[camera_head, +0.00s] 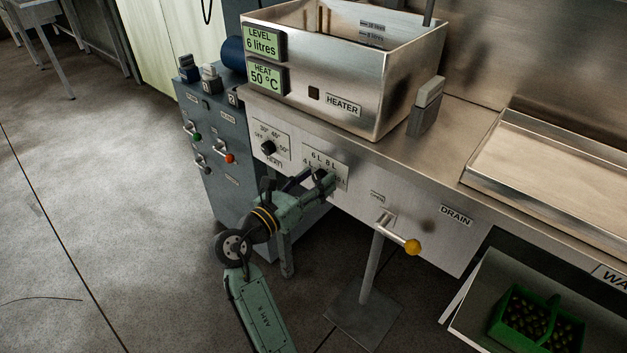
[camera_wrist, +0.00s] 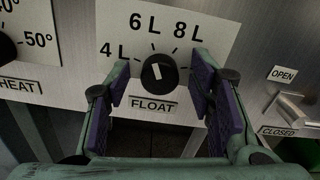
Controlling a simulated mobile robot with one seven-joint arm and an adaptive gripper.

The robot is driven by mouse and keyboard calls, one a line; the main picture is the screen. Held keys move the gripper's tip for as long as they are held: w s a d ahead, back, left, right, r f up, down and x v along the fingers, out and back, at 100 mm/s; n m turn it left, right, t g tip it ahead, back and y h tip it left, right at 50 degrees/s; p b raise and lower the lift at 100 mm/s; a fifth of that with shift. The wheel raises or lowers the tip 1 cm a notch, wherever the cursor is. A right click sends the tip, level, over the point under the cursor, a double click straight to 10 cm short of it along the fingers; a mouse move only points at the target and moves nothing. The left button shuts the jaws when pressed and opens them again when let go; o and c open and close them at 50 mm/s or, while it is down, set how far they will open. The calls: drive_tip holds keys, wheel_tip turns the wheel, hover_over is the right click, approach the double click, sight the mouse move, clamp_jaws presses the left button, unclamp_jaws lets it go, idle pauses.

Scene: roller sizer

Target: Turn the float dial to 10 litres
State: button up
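The float dial (camera_wrist: 160,73) is a round black knob with a white pointer mark, set on a white plate (camera_wrist: 108,25) above the FLOAT label. Its mark points up and slightly left, toward 6 L. The plate shows 4 L, 6 L and 8 L; its right side is hidden by a finger. My gripper (camera_wrist: 160,78) is open, with one purple-padded finger on each side of the dial and visible gaps to it. In the head view my gripper (camera_head: 323,183) is at the panel and covers the dial. The level display (camera_head: 262,42) reads 6 litres.
The heat dial (camera_head: 268,148) is left of the float plate. The drain lever with a yellow knob (camera_head: 412,246) sticks out to the right. A heater tank (camera_head: 390,100) stands above, a grey control cabinet (camera_head: 210,140) at left. A green crate (camera_head: 497,318) is at lower right.

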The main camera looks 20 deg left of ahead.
drive_tip(key=c, duration=1.1)
drive_tip(key=shift+c, duration=0.2)
drive_tip(key=shift+m, duration=0.4)
drive_tip(key=m+p, duration=0.2)
drive_tip(key=m, duration=0.1)
drive_tip(key=shift+m, duration=0.3)
drive_tip(key=m, duration=0.5)
drive_tip(key=shift+s+d+f+m, duration=0.1)
drive_tip(key=shift+d+m, duration=0.05)
drive_tip(key=shift+m, duration=0.15)
drive_tip(key=shift+f+m+b, duration=0.15)
drive_tip(key=shift+m+b, duration=1.85)
drive_tip(key=shift+m, duration=2.9)
